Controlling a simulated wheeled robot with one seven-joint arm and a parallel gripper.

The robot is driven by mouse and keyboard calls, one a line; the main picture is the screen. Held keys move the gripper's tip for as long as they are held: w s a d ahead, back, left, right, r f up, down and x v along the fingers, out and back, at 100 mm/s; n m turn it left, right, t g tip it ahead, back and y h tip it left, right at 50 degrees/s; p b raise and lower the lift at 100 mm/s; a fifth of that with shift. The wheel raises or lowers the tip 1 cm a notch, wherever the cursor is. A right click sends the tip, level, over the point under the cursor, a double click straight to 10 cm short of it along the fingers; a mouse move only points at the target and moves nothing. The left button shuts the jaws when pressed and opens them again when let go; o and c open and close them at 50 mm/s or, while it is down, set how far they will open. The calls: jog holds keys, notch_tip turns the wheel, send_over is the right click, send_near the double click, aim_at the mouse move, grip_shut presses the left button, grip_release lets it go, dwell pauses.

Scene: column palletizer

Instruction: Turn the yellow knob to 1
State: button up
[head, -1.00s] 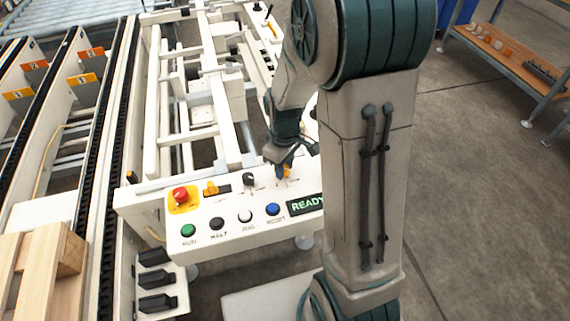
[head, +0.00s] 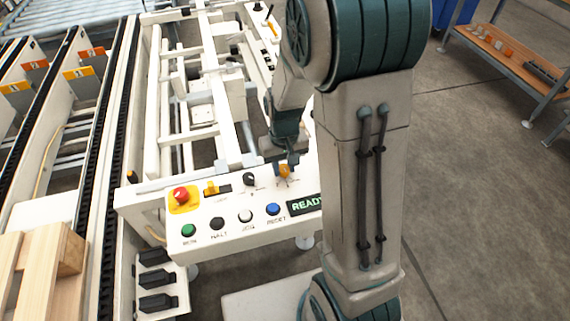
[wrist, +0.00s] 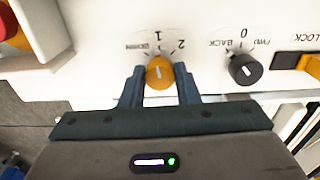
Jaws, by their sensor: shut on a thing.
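The yellow knob (wrist: 160,73) is on the white control panel, with marks 1, 2 and a small word printed around it. Its white pointer line points about at the 1. The knob also shows in the head view (head: 284,171), on the panel's upper right. My gripper (wrist: 160,78) is shut on the knob, one finger on each side of it. In the head view my gripper (head: 287,163) is over the knob and partly hides it.
A black knob (wrist: 245,69) set near 0 sits beside the yellow knob. The panel (head: 182,254) also has a red emergency button (head: 181,194), several push buttons and a display (head: 305,204) reading READY. Conveyor rails lie behind and to the left.

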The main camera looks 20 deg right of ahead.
aim_at(284, 169)
jog(key=shift+m, duration=0.7)
jog(key=o, duration=1)
jog(key=shift+c, duration=0.2)
notch_tip(284, 169, up, 14)
jog(key=p, duration=0.1)
jog(key=shift+f, duration=0.1)
